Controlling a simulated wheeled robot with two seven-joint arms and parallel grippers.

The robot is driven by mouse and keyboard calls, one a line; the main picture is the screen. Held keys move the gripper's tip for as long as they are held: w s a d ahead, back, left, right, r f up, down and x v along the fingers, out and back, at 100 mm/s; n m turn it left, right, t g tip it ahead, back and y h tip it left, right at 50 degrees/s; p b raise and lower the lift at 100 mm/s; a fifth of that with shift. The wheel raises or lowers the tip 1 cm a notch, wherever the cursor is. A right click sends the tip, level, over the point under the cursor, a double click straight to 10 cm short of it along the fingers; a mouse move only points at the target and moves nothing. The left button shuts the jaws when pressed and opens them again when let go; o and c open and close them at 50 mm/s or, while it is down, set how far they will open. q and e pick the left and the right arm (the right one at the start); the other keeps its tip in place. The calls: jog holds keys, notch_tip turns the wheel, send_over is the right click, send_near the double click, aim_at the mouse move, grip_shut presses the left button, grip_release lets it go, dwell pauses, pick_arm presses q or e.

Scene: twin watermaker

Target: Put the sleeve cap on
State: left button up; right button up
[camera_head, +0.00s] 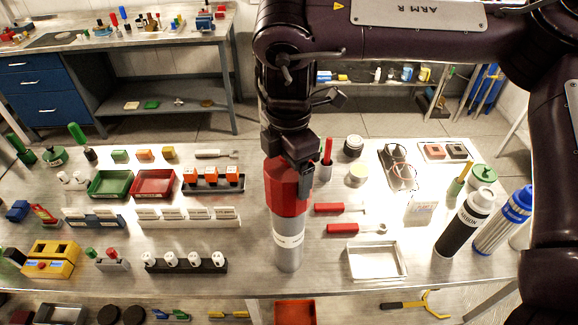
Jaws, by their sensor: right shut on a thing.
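A red faceted sleeve cap (287,190) is in the jaws of my right gripper (298,165), which comes down from above and is shut on it. Directly below the cap in the picture stands a grey cylinder (289,256) with a white label band, upright near the table's front edge. The cap's lower edge meets or overlaps the cylinder's upper part; I cannot tell whether it touches or hovers in front. The gripper hides part of the cap's top. My left gripper is not in view.
Red-handled tools (342,208) and a metal tray (376,261) lie right of the cylinder. Black (464,222) and blue-capped bottles (503,220) stand further right. Left are a rack of white pieces (185,262) and green (110,184) and red trays (153,184). Table right beside the cylinder's left side is bare.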

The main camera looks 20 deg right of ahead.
jog(key=shift+f+b, duration=0.95)
jog(key=shift+f, duration=0.9)
jog(key=o, duration=0.9)
jog(key=shift+r, duration=3.95)
